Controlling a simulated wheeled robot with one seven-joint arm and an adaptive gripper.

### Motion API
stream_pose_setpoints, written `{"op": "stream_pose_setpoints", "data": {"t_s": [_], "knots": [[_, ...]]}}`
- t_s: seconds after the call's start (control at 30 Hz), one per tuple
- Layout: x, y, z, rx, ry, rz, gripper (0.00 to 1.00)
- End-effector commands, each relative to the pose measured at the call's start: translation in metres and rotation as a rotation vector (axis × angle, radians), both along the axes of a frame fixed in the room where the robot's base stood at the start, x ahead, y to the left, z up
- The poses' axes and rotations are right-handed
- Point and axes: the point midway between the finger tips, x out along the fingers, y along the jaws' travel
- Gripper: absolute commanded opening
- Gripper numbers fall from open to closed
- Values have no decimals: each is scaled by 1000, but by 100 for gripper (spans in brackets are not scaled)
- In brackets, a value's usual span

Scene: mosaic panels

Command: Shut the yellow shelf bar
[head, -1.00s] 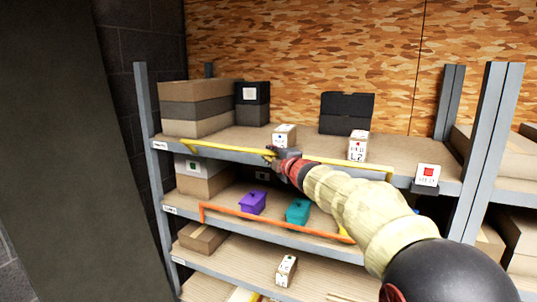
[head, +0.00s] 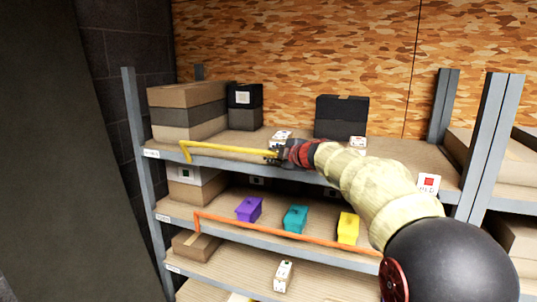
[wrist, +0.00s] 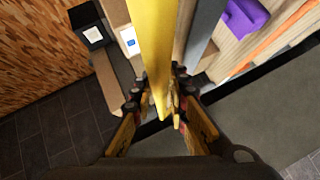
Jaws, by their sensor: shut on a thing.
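The yellow shelf bar (head: 228,149) runs along the front of the upper shelf, with a short bent leg at its left end. Its right part is hidden behind my arm. In the wrist view the yellow bar (wrist: 152,45) passes between the fingers of my gripper (wrist: 157,92).
An orange bar (head: 285,236) fronts the shelf below, which holds purple (head: 249,208), teal (head: 295,218) and yellow (head: 348,228) bins. Stacked boxes (head: 188,112) and black boxes (head: 341,116) stand on the upper shelf. A grey post (head: 489,150) stands right.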

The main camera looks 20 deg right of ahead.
Motion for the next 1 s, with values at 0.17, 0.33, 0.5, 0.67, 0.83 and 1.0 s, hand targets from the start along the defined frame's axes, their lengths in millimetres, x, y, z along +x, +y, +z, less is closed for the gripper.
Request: {"op": "stream_pose_setpoints", "data": {"t_s": [0.17,0.33,0.5,0.67,0.83,1.0], "knots": [[-1,-7,15,50,55,-1,0],[1,-12,16,100,120,-3,0],[5,-16,16,146,181,-2,0],[9,-19,17,178,225,-3,0],[11,-20,18,200,252,-3,0],[12,-21,18,211,264,-3,0]]}}
